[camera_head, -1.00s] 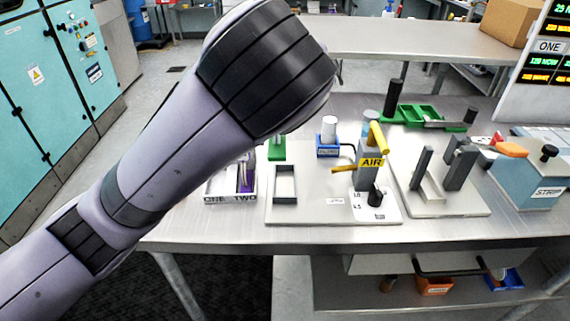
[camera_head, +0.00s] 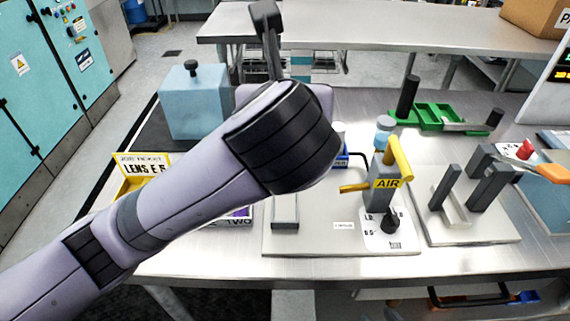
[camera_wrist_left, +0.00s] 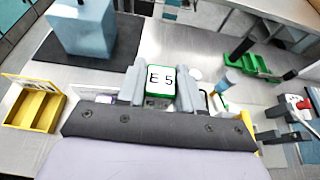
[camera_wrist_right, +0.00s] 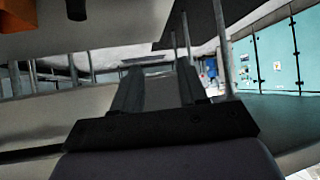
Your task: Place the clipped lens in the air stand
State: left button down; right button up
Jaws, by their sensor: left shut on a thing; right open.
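In the left wrist view, my left gripper (camera_wrist_left: 160,88) is shut on a white, green-edged piece marked "E 5" (camera_wrist_left: 160,77), which I take as the clipped lens. In the head view my left arm hides this gripper and the piece. The air stand has a grey post with a yellow "AIR" label (camera_head: 387,183), a yellow lever (camera_head: 399,158), a black knob and a pale base plate (camera_head: 310,242). A grey rectangular frame (camera_head: 285,212) on that plate is partly covered by my arm. My right gripper (camera_wrist_right: 155,85) is open and empty, low beside the bench in the right wrist view.
A yellow job-ticket box (camera_head: 145,168) reads "LENS E 5". A blue box (camera_head: 194,100) stands on a dark mat. Right of the air stand is a plate with grey uprights (camera_head: 470,232). A green tray (camera_head: 438,114) lies behind. The ONE/TWO tray is mostly hidden.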

pick_arm(q)
notch_tip(320, 180, down, 12)
jog(key=shift+r+b, duration=0.1)
jog(key=shift+b, duration=0.35)
jog(key=c, duration=0.7)
grip_release()
jog(key=shift+c, duration=0.2)
jog(key=shift+s+r, duration=0.15)
jog(key=shift+s, duration=0.1)
jog(key=p+v, duration=0.2)
jog(key=v, duration=0.9)
jog(key=shift+s, duration=0.2)
